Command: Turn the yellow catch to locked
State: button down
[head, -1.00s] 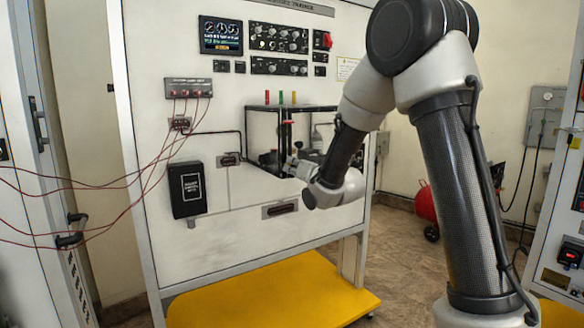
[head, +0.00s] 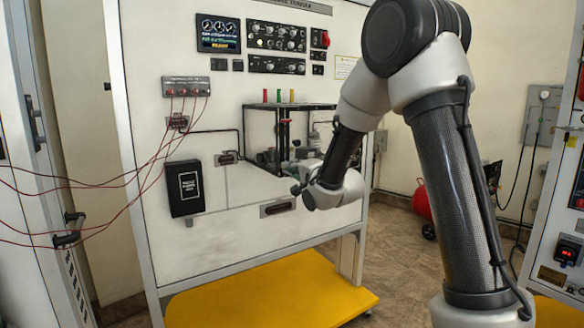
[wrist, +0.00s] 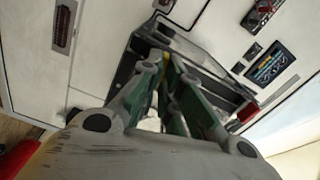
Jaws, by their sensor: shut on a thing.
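My gripper (wrist: 170,66) shows in the wrist view with its green-lined fingers drawn together at the tips. A narrow yellow piece, which I take as the yellow catch (wrist: 165,58), shows between the fingertips. Most of it is hidden by the fingers, so I cannot read its angle or whether it is locked. In the head view, my wrist is at the front of the dark open-fronted box on the white panel (head: 240,235). The fingers and the catch are too small and covered to make out there.
Red, green and yellow pegs (head: 278,96) stand on top of the box. Red leads (head: 150,170) hang from a socket strip at left. A black box (head: 185,188) is mounted on the panel. A yellow base shelf (head: 270,293) lies below. Open floor shows at right.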

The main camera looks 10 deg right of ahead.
jog(key=shift+f+m, duration=0.15)
jog(key=shift+m, duration=0.95)
jog(key=c, duration=1.6)
grip_release()
jog(key=v, duration=0.7)
jog(key=shift+s+d, duration=0.1)
jog(key=shift+s, duration=0.15)
